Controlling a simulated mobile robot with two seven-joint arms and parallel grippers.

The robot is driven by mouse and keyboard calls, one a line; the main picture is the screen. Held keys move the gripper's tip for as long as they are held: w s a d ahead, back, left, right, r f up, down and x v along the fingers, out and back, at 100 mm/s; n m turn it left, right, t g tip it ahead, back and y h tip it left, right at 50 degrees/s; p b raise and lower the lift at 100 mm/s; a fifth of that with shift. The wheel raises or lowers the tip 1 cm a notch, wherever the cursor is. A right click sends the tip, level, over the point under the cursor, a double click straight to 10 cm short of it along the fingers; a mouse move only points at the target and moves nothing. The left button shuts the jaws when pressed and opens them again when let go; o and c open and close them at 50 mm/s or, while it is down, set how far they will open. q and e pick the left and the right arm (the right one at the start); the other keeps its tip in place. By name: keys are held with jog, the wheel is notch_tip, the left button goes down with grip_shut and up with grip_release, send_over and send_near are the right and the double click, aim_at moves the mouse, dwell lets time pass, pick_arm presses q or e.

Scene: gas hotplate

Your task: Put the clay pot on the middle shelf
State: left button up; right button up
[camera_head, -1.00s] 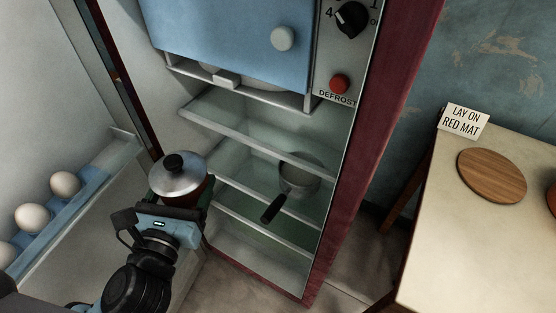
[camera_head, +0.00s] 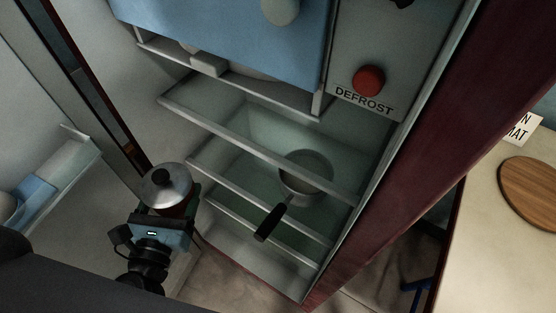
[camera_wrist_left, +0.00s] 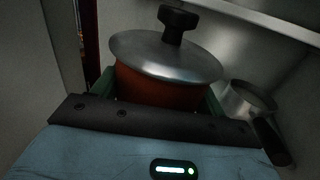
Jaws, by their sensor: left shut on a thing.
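The clay pot (camera_head: 181,207) is orange-brown with a shiny metal lid and a black knob. It is upright, in front of the fridge's left side. My left gripper (camera_head: 170,200) is shut on it, with green finger pads at its sides. In the left wrist view the pot (camera_wrist_left: 160,88) sits between the fingers, its lid on; its underside is hidden. The open fridge has several shelves with pale front rails. The middle shelf (camera_head: 225,183) appears to hold a grey saucepan (camera_head: 304,182), its dark handle sticking out over the front rail. My right gripper is not in view.
The upper shelf rail (camera_head: 230,134) runs above the middle one, and a lower rail (camera_head: 262,233) below it. The open fridge door (camera_head: 70,170) is at left. A table with a round wooden board (camera_head: 532,190) stands at right. The middle shelf's left part looks clear.

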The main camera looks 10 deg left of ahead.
pick_arm(q)
jog(key=shift+w+a+r+n+y+p, duration=0.1)
jog(key=shift+w+a+n+y+p, duration=0.1)
jog(key=shift+a+n+y+p, duration=0.35)
jog(key=w+d+f, duration=0.1)
jog(key=w+d, duration=0.2)
jog(key=w, duration=0.6)
jog(key=w+d+f, duration=0.1)
jog(key=w+d, duration=0.2)
jog(key=w, duration=0.6)
jog(key=shift+w+d, duration=0.25)
jog(key=shift+f, duration=0.2)
notch_tip(320, 180, down, 4)
jog(key=b, duration=0.2)
jog(key=shift+f+b, duration=0.25)
jog(key=shift+b, duration=0.15)
jog(key=shift+w+f, duration=0.1)
jog(key=shift+f, duration=0.05)
